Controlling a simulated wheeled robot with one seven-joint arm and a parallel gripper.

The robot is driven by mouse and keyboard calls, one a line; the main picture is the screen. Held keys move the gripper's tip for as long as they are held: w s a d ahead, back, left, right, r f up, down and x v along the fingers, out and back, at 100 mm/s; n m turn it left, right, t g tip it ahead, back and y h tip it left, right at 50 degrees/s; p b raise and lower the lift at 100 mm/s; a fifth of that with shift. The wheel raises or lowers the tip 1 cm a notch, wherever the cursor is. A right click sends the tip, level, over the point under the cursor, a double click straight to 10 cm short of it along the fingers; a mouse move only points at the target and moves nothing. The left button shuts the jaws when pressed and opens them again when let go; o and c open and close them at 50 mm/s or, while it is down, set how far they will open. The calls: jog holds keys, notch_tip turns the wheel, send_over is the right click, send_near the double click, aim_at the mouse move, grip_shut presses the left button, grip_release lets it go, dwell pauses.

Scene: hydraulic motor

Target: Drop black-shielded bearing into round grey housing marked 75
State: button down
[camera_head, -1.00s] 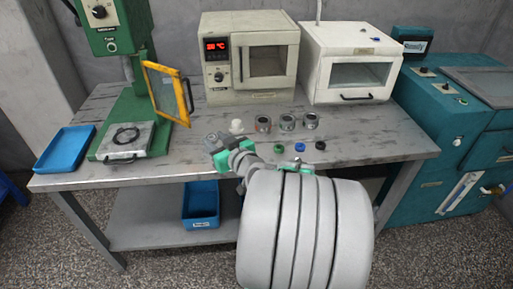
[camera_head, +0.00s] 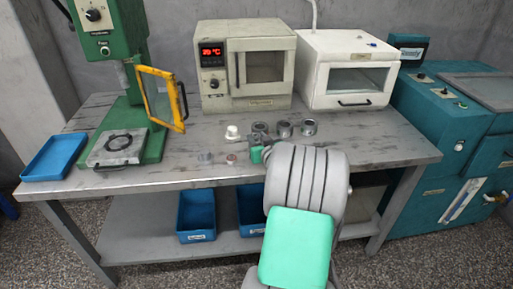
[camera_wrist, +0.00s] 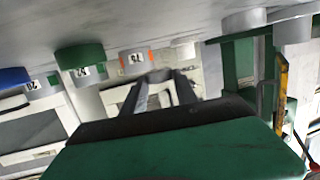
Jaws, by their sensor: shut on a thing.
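The round grey housing marked 75 (camera_wrist: 135,64), with an orange band, stands on the bench just beyond my fingertips in the wrist view. In the head view it is the leftmost of three grey housings (camera_head: 260,127). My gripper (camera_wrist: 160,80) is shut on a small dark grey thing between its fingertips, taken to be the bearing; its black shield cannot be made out. In the head view my gripper (camera_head: 262,148) is low over the bench, in front of the housings and partly hidden by my arm. The wrist view is upside down.
Two other housings (camera_head: 284,128) (camera_head: 309,127) stand to the right. A green ring (camera_wrist: 80,56) and a blue ring (camera_wrist: 13,77) are near them. A white piece (camera_head: 232,132) and two low round parts (camera_head: 205,157) (camera_head: 231,159) lie left. An oven (camera_head: 246,65) stands behind.

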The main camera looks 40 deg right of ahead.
jog(key=shift+w+d+f, duration=0.15)
jog(key=shift+w+f, duration=0.1)
jog(key=shift+f, duration=0.15)
jog(key=shift+w+d+f, duration=0.1)
jog(key=shift+f, duration=1.5)
jog(key=shift+f+b, duration=0.25)
jog(key=shift+b, duration=0.1)
jog(key=c, duration=1.2)
grip_release()
jog(key=shift+c, duration=0.2)
jog(key=shift+r, duration=0.2)
